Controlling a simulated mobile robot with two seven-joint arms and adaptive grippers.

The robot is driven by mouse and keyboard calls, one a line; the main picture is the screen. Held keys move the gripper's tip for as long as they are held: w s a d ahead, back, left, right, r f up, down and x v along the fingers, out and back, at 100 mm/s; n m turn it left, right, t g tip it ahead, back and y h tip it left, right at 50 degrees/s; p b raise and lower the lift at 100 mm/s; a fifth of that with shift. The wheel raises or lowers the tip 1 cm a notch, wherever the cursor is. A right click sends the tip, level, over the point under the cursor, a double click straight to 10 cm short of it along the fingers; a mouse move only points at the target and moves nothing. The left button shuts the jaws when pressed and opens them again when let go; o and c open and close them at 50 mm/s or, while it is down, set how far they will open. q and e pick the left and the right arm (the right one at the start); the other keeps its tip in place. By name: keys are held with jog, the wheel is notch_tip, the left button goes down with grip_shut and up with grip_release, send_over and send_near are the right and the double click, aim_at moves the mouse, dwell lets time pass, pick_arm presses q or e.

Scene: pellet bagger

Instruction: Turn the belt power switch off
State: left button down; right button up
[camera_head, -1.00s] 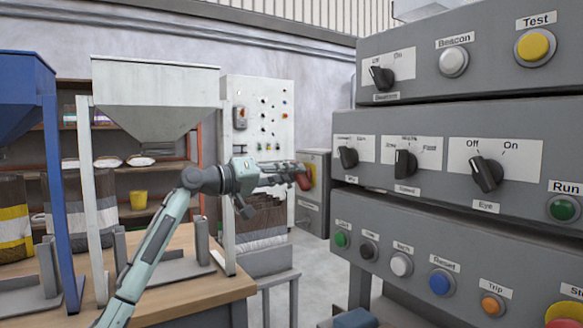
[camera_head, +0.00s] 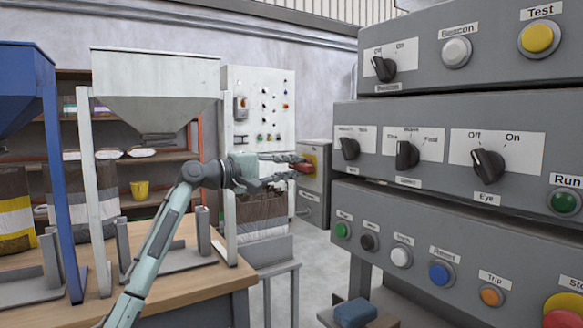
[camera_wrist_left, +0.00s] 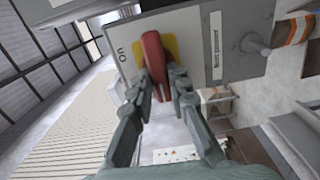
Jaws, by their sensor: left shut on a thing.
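The belt power switch has a red handle (camera_wrist_left: 153,52) on a yellow plate (camera_wrist_left: 169,46), set on a grey box with an "ON" mark and a label strip. In the head view the red handle (camera_head: 302,167) and its grey box (camera_head: 314,182) stand beyond the bench, left of the large control panel. My left gripper (camera_wrist_left: 164,80) is shut on the red handle, one finger on each side. In the head view my left gripper (camera_head: 284,163) reaches right to it. The handle's exact setting is hard to tell. My right gripper is not in view.
A large grey panel (camera_head: 400,112) with knobs and buttons fills the right. A pale hopper (camera_head: 155,80) and a blue hopper (camera_head: 22,90) stand at the left by a wooden bench (camera_head: 190,275). A white control cabinet (camera_head: 279,90) stands behind.

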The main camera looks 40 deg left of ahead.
pick_arm(q)
jog(key=shift+d, duration=0.1)
dwell(0.3)
jog(key=c, duration=1.4)
grip_release()
jog(key=shift+c, duration=0.2)
jog(key=v, duration=1.2)
